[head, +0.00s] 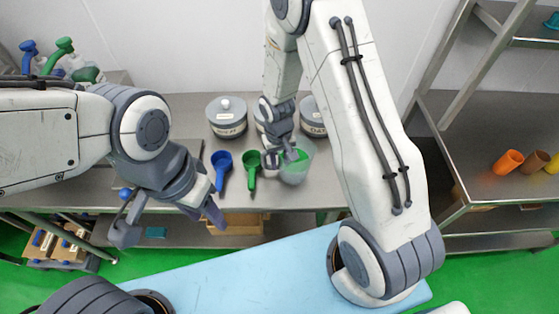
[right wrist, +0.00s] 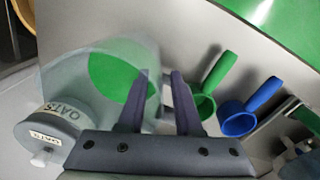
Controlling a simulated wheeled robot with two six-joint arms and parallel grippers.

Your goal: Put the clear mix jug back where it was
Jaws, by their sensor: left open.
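The clear mix jug (head: 304,170) is at the middle of the steel counter, at its front part, upright, with something green inside. It also shows in the right wrist view (right wrist: 75,85), at the left. My right gripper (head: 290,155) is at the jug's left side. In the right wrist view its two fingers (right wrist: 160,85) stand a little apart, at the jug's near edge; I cannot tell whether they are closed on it. Whether the jug's base touches the counter is unclear. My left gripper (head: 168,222) is open and empty, in front of the counter's left part.
A blue scoop (head: 222,165) and a green scoop (head: 251,165) lie left of the jug. Lidded jars stand behind, including the oats jar (right wrist: 50,130). Spray bottles (head: 65,62) stand far left. Orange cups (head: 508,162) sit on the right shelf. Bare counter shows between scoops and jars.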

